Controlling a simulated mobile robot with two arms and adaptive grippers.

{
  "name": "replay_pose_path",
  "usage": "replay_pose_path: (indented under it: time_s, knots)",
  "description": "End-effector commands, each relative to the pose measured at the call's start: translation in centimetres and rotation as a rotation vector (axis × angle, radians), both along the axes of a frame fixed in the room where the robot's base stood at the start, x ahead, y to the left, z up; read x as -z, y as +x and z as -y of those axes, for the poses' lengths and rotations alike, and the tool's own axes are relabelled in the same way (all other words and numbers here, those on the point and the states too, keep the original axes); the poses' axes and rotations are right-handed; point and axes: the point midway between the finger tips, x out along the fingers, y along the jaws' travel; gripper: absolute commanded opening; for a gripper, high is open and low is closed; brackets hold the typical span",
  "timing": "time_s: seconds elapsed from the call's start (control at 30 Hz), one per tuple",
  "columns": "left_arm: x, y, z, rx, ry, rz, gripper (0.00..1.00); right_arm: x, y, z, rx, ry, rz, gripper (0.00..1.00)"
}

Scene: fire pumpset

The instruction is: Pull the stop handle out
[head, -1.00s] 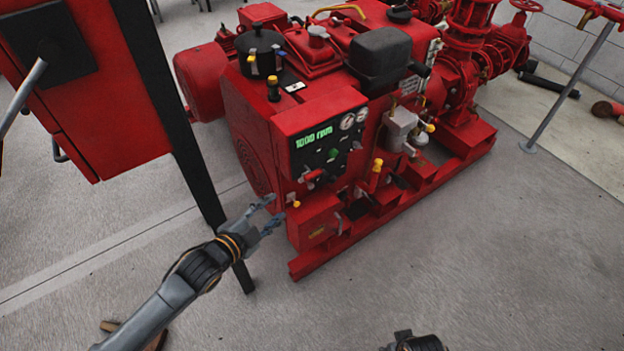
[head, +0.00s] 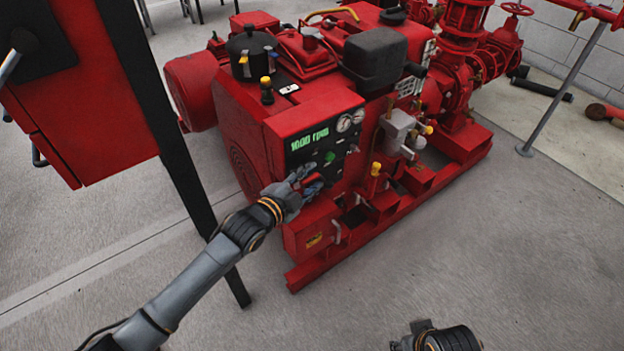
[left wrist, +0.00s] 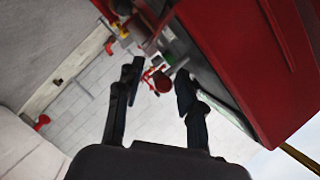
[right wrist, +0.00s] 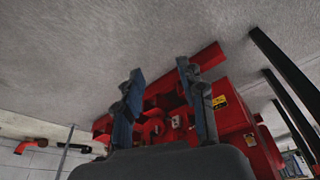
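The red pumpset's control panel (head: 318,148) faces me in the middle of the head view, with a green readout and two gauges. A red handle, which looks like the stop handle, sits low on this panel (head: 310,180), partly hidden by my left gripper (head: 298,184). In the left wrist view my left gripper (left wrist: 158,82) has its fingers apart, with a red round part (left wrist: 162,83) showing between the tips. I cannot tell if they touch it. My right gripper (right wrist: 160,78) is open and empty, low in front of the pumpset.
A red cabinet (head: 85,115) on black legs (head: 170,140) stands left of my left arm. The pumpset's red base rail (head: 400,215) runs along the floor. A grey pole (head: 565,90) stands at the right. The floor (head: 480,260) in front is clear.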

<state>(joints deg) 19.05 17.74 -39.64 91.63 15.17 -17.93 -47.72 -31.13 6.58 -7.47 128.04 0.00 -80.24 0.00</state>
Motion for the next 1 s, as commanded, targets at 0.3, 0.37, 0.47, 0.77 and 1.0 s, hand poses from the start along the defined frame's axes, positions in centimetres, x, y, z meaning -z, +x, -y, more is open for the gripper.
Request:
replay_pose_path:
  time_s: [0.3, 0.37, 0.47, 0.77, 1.0]
  knots:
    - [0.16, 0.77, 0.61, 0.001, 0.000, 0.000, 0.38, -0.90, -0.14, 0.05, 0.001, 0.000, 0.004, 0.40]
    - [0.16, 0.76, 0.60, 0.001, 0.000, 0.000, 0.38, -0.89, -0.13, 0.05, 0.001, 0.000, 0.004, 0.40]
    - [0.17, 0.75, 0.60, 0.001, 0.000, 0.000, 0.30, -0.87, -0.14, 0.05, 0.001, 0.000, 0.004, 0.40]
    - [0.19, 0.74, 0.57, 0.001, -0.001, 0.000, 0.00, -0.85, -0.14, 0.06, 0.001, 0.000, 0.004, 0.40]
    - [0.09, 0.46, 0.77, 0.000, -0.001, -0.002, 0.00, -0.31, 0.03, -0.01, 0.000, 0.000, 0.002, 0.40]
